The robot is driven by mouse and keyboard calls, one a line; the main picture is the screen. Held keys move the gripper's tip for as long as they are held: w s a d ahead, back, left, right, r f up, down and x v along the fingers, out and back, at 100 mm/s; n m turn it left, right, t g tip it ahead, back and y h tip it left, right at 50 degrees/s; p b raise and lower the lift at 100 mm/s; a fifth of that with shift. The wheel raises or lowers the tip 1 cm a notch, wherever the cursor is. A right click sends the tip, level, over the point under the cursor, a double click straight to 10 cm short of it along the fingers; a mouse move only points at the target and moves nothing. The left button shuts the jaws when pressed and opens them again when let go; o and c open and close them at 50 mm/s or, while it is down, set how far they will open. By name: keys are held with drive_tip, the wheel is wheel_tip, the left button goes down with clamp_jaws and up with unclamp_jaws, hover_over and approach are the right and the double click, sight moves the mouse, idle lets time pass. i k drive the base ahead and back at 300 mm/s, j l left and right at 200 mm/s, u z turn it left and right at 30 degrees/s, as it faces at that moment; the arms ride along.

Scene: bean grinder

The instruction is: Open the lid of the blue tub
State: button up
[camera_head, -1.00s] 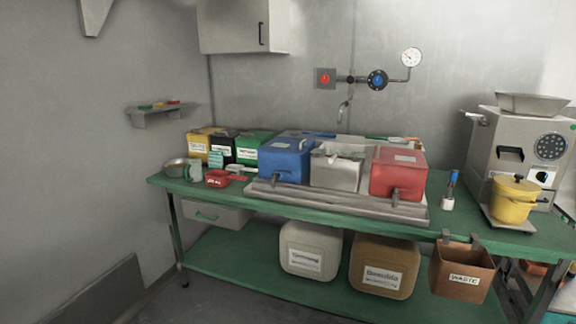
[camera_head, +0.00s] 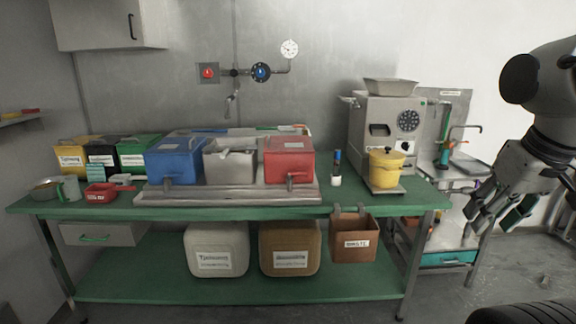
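The blue tub (camera_head: 176,162) stands at the left of three tubs on a grey tray on the green bench. Its lid looks closed, and a small spout or latch shows low on its front. My gripper (camera_head: 494,218) hangs at the right of the view, far from the blue tub and in front of the side sink. Its fingers look spread apart, with nothing seen between them.
A grey-white tub (camera_head: 230,163) and a red tub (camera_head: 289,162) stand to the right of the blue one. A grinder (camera_head: 385,130) and yellow pot (camera_head: 386,166) are farther right. A brown waste bin (camera_head: 354,238) hangs from the bench's front edge.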

sight(168, 145)
drive_tip(key=i+j, duration=0.35)
drive_tip(key=j, duration=0.15)
drive_tip(key=i+j, duration=0.3)
drive_tip(key=j, duration=0.2)
drive_tip(key=i+j, duration=0.35)
drive_tip(key=j, duration=0.15)
drive_tip(key=i+j, duration=0.35)
drive_tip(key=j, duration=0.15)
drive_tip(key=i+j, duration=0.35)
drive_tip(key=j, duration=0.15)
drive_tip(key=i+j, duration=0.3)
drive_tip(key=j, duration=0.2)
